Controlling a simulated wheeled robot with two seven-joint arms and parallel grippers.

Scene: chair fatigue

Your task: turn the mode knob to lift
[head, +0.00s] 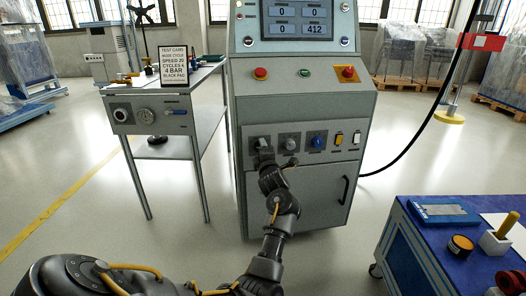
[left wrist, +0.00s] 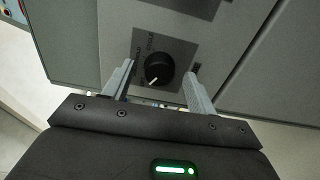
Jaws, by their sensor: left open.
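The mode knob (left wrist: 158,68) is a round black knob on a grey label plate in the left wrist view. Its white pointer line is toward the lower left of the picture. "CYCLE" reads above it and what looks like "HOLD" to its left; other lettering is too small or hidden. My left gripper (left wrist: 159,72) is open, one finger on each side of the knob, with visible gaps. In the head view my left gripper (head: 263,146) is at the left end of the console's control row and covers most of the knob. My right gripper is not in view.
The grey console (head: 300,105) has a grey knob (head: 290,141), a blue knob (head: 317,140) and switches right of the gripper. Red and green buttons and a display are above. A side table (head: 165,115) with a test card (head: 173,66) stands left, a blue-topped cart (head: 428,240) right.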

